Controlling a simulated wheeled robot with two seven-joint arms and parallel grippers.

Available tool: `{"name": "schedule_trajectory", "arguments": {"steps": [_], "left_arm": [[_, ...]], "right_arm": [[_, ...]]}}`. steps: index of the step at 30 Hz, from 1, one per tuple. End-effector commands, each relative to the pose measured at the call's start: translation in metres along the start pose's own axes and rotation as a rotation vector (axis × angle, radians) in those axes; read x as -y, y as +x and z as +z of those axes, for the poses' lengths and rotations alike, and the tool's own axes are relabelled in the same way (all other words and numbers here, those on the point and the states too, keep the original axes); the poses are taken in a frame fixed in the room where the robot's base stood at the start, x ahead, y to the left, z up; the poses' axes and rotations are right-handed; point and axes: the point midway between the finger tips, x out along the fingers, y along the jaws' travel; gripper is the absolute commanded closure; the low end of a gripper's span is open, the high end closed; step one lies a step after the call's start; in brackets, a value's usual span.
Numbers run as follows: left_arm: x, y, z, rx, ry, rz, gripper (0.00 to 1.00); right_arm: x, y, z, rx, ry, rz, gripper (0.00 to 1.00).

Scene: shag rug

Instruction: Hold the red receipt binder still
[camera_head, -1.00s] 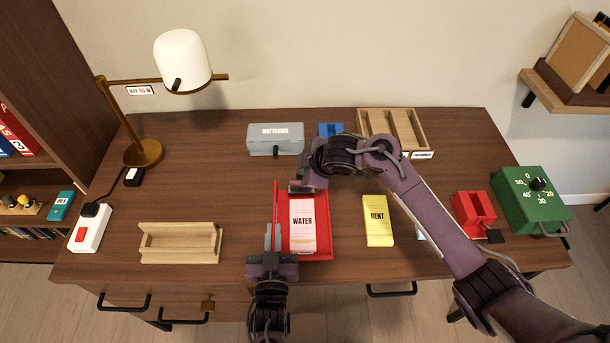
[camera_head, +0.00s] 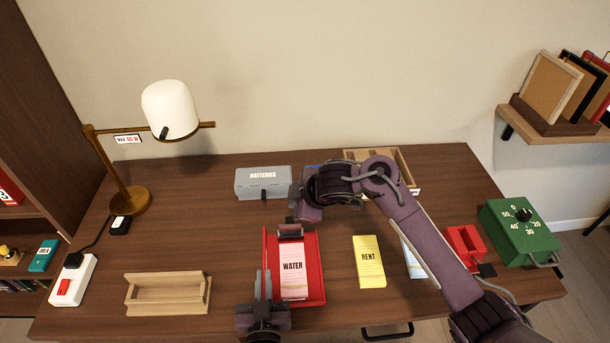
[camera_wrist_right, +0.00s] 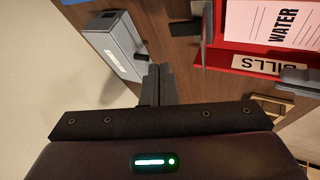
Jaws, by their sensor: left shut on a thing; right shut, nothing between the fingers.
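The red receipt binder (camera_head: 316,268) lies on the desk with a pink WATER receipt (camera_head: 292,262) on it. A dark grey piece (camera_head: 290,229) sits across the receipt's top end. My left gripper (camera_head: 264,285) is shut on the binder's left edge, near the front. My right gripper (camera_head: 293,217) is shut and empty at the binder's back edge; whether it touches is unclear. In the right wrist view its closed fingers (camera_wrist_right: 158,85) are apart from the binder (camera_wrist_right: 245,63), whose BILLS label shows upside down.
A grey BATTERIES box (camera_head: 262,183) stands behind the binder. A yellow RENT receipt (camera_head: 369,262) lies to its right, a wooden holder (camera_head: 168,294) to its left. A red block (camera_head: 463,244) and green timer (camera_head: 520,232) stand at the right. My right arm covers part of the desk.

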Motion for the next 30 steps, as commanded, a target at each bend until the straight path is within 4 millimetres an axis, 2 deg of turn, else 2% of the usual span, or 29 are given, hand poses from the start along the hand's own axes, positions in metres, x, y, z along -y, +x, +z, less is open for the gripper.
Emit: {"name": "schedule_trajectory", "arguments": {"steps": [1,6,12,26,27,30], "left_arm": [[0.0,0.0,-0.001,-0.001,0.0,0.0,1.0],[0.0,0.0,-0.001,-0.001,0.0,0.0,1.0],[0.0,0.0,0.0,-0.001,0.0,0.0,1.0],[0.0,0.0,0.0,-0.001,0.0,0.0,1.0],[0.0,0.0,0.0,-0.001,0.0,0.0,0.92],[0.0,0.0,0.0,-0.001,0.0,0.0,0.79]], "right_arm": [[-0.015,-0.005,0.0,-0.001,0.001,0.005,1.0],[-0.047,-0.017,0.003,0.0,0.0,0.002,1.0],[-0.069,-0.024,0.005,-0.001,0.0,0.0,1.0],[-0.073,-0.026,0.005,-0.001,0.0,-0.001,1.0],[-0.073,-0.026,0.005,-0.001,0.0,-0.001,1.0],[-0.073,-0.026,0.005,-0.001,0.0,-0.001,1.0]]}}
